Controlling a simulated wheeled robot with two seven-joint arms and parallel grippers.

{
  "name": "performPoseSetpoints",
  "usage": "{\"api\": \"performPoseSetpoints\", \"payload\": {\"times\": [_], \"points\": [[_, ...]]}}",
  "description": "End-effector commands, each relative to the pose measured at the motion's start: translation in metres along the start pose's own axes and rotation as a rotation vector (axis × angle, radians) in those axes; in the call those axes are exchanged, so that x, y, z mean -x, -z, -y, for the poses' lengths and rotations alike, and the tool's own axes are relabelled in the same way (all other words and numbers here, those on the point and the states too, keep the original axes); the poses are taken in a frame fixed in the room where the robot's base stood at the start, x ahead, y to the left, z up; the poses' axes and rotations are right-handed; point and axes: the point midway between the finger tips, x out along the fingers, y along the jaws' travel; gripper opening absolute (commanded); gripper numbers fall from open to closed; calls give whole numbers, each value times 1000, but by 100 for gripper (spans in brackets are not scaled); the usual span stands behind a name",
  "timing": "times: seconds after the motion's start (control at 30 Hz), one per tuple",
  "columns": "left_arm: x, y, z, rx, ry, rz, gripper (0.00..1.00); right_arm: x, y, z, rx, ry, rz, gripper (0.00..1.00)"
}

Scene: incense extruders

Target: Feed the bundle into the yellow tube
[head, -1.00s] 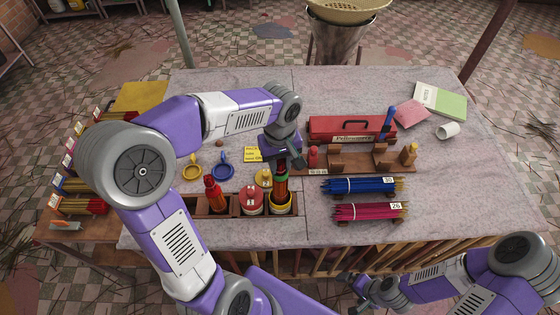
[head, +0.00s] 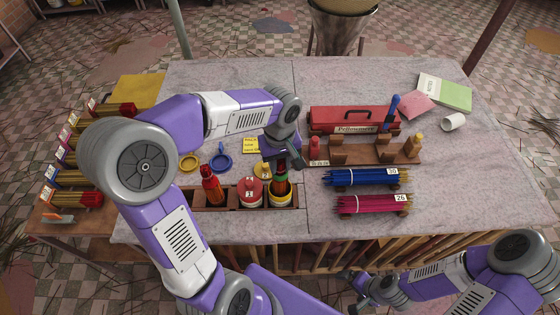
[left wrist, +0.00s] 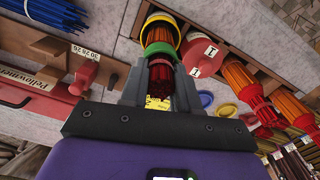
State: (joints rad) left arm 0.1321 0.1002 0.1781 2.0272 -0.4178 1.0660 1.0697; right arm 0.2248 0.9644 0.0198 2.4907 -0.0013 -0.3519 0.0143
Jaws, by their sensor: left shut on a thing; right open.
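My left gripper (head: 281,158) is shut on a bundle of dark red sticks (left wrist: 160,85) with a green band (left wrist: 160,50). The bundle stands roughly upright, and its lower end is inside the mouth of the yellow-rimmed tube (head: 281,201). The left wrist view shows the yellow rim (left wrist: 163,19) around the bundle, with the green band outside it. How deep the end reaches is hidden. My right gripper (head: 352,282) is open and empty at the table's front edge, away from the tube.
A red lidded container (head: 250,192) stands close left of the tube, and an orange bundle (head: 211,188) stands further left in the wooden rack (head: 231,203). Blue sticks (head: 360,177) and magenta sticks (head: 370,204) lie to the right, before a red box (head: 352,120).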

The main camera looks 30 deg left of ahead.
Motion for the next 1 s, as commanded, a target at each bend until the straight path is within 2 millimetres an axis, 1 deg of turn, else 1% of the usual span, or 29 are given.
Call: {"api": "performPoseSetpoints", "payload": {"times": [0.1, 1.0], "points": [[-8, 0, 0, 0, 0, 0, 0, -6, 0, -2, 0, 0, 0, 100], [-52, 0, 0, -1, -1, -1, 0, -40, 2, -15, 0, 0, 0, 100]]}}
